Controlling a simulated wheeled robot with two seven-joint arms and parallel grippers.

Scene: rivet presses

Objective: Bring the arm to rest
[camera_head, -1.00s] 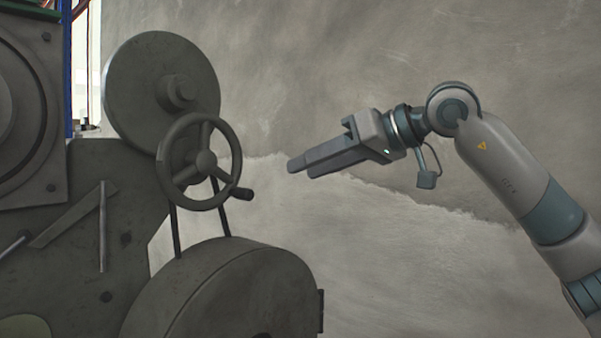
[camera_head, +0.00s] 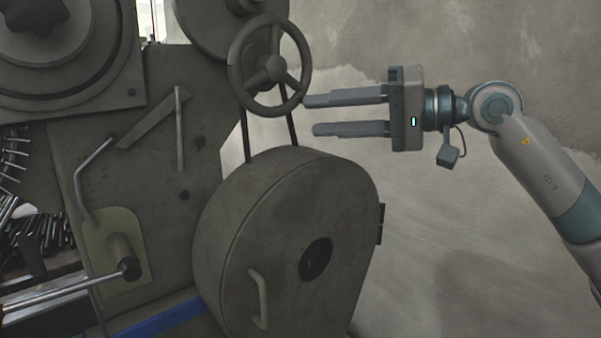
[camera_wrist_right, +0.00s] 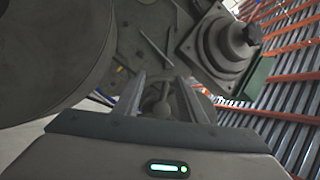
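My right gripper (camera_head: 312,115) comes in from the right in the head view. Its two fingers point left and stand apart with nothing between them, so it is open and empty. The fingertips appear close to the rim of a dark handwheel (camera_head: 275,68) on the press; whether they touch it I cannot tell. In the right wrist view the fingers (camera_wrist_right: 158,85) are also spread, with the machine beyond them. My left gripper is not in view.
The rivet press (camera_head: 190,160) fills the left, with a round guard housing (camera_head: 290,235) below the handwheel and a lever (camera_head: 95,175) at left. Metal pieces (camera_head: 40,235) lie at far left. A bare concrete wall (camera_head: 480,40) and clear space are at right. Orange-and-grey racks (camera_wrist_right: 290,90) show in the wrist view.

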